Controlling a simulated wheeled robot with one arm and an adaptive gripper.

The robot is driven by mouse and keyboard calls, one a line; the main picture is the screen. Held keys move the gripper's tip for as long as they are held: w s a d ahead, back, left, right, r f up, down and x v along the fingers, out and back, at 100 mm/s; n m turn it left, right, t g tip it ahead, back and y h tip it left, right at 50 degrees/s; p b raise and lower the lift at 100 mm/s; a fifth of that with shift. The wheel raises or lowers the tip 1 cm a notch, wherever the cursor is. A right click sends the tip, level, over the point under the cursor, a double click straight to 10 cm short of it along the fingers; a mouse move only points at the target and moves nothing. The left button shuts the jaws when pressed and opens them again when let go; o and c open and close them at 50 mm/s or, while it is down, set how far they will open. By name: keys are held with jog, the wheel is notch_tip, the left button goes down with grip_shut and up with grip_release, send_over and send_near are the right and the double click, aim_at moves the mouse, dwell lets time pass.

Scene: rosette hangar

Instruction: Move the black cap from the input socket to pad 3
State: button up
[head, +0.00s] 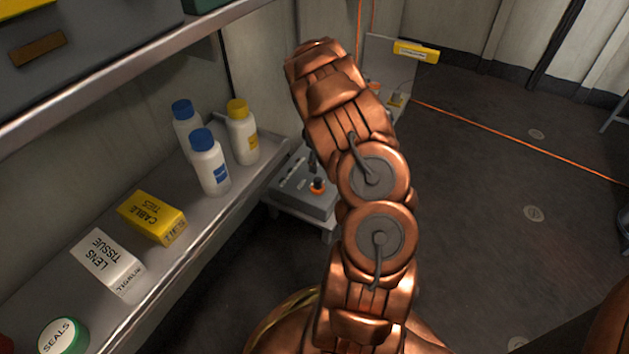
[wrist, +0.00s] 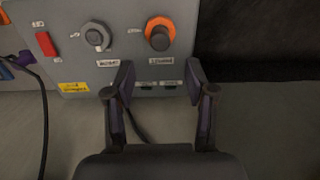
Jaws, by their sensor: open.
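A dark round cap-like piece (wrist: 159,39) sits in an orange ring on a grey panel box in the wrist view. It also shows in the head view (head: 318,184). The labels are too small to read, so I cannot tell if this ring is the input socket. My gripper (wrist: 160,82) is open and empty, its two fingers apart and lower in the picture than the orange ring. I cannot make out pad 3 in either view.
The grey panel box (wrist: 125,12) also carries a grey round fitting (wrist: 96,36) and a red switch (wrist: 46,43). A dark cable (wrist: 45,120) hangs at left. A shelf (head: 190,245) with bottles and boxes stands left of my arm. The floor (head: 480,200) at right is open.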

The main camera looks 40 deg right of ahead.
aim_at(318, 179)
jog(key=shift+f, duration=0.1)
jog(key=shift+f+b, duration=1.4)
jog(key=shift+f, duration=0.9)
jog(key=shift+f+p, duration=0.55)
jog(key=shift+f, duration=1.55)
jog(key=shift+p, duration=0.9)
jog(key=shift+c, duration=0.3)
grip_shut()
jog(key=shift+r, duration=0.15)
jog(key=shift+r+p, duration=1.9)
jog(key=shift+r, duration=1)
